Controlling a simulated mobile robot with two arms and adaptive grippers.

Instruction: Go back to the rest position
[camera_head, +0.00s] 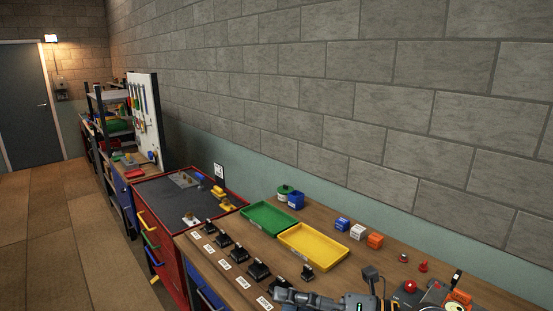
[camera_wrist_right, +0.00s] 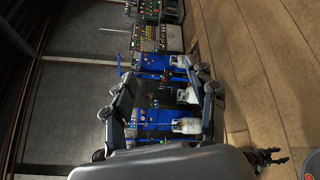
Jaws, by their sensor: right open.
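My right gripper (camera_head: 292,298) shows at the bottom edge of the head view, low at the front of the wooden workbench, and is partly cut off by the frame. In the right wrist view, my right gripper (camera_wrist_right: 160,105) has its two dark fingers spread wide apart. It is open and I see nothing held between them. Beyond the fingers, blue equipment appears at a distance.
A green tray (camera_head: 268,219) and a yellow tray (camera_head: 312,247) lie on the workbench (camera_head: 232,266). Several black holders with labels line its front edge. An orange block (camera_head: 375,241) stands farther right. A red cabinet (camera_head: 166,246) adjoins. Open floor (camera_head: 60,235) lies left.

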